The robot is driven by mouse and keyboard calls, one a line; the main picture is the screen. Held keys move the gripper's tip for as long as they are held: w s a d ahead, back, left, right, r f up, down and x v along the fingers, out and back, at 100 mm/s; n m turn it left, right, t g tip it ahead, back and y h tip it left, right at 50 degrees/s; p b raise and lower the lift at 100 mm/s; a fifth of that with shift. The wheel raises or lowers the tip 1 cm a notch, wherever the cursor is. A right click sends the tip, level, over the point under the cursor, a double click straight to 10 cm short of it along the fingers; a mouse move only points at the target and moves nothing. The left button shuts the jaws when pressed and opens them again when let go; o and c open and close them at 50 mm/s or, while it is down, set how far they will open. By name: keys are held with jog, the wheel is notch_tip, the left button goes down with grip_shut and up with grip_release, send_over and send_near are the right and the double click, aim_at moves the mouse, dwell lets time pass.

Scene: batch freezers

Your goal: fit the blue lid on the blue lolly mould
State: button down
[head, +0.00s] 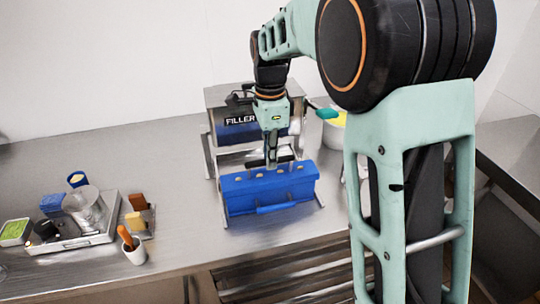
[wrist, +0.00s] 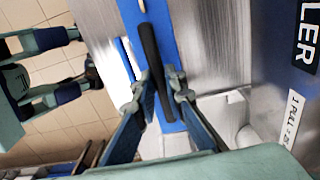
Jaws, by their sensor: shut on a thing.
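The blue lolly mould (head: 268,193) sits in a metal frame on the counter, with a blue handle along its front and several pale spots along its top. My gripper (head: 271,165) points down just above and behind that top. It is shut on a black bar (wrist: 150,55), which looks like the grip of the blue lid (wrist: 164,25). In the wrist view the bar runs between the fingers (wrist: 160,92) with blue right below it. I cannot tell lid from mould clearly, nor whether the lid is seated or slightly above.
A metal filler machine (head: 238,132) stands close behind the mould. A tray (head: 107,231) with a clear jug (head: 84,207) and a white cup (head: 134,252) are at the left. A bowl with yellow contents (head: 337,122) is at the right. The counter left of the mould is clear.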

jog(key=shift+f+b, duration=0.45)
jog(key=shift+f, duration=0.8)
dwell(1.7)
jog(key=c, duration=1.9)
grip_release()
notch_tip(320, 180, up, 12)
